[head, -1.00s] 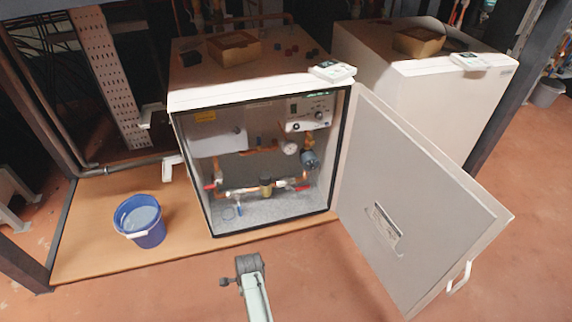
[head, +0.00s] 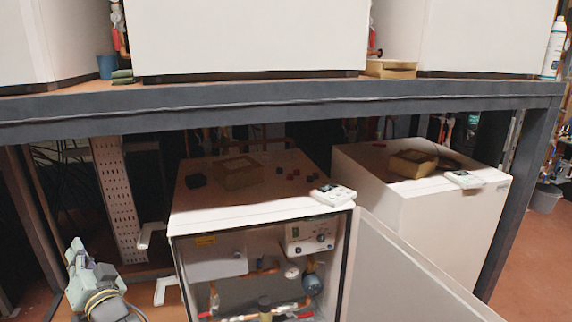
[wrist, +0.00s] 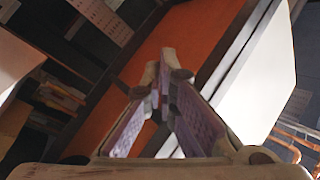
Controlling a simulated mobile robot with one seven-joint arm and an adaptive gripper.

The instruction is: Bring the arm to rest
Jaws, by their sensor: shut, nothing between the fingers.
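My gripper (wrist: 163,88) shows in the wrist view, its two fingers together at the tips with nothing between them. It is in the air in front of an orange-brown surface (wrist: 185,42) and a white panel (wrist: 258,75); I cannot tell how far it is from them. In the head view a pale green part of my arm (head: 95,287) is at the lower left, left of the open white cabinet. The gripper's fingers cannot be made out there.
The open heat pump cabinet (head: 250,212) has its door (head: 410,270) swung out to the right. A second white cabinet (head: 400,200) stands beside it. A dark steel beam (head: 300,108) crosses above, carrying a shelf with more white units (head: 250,35).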

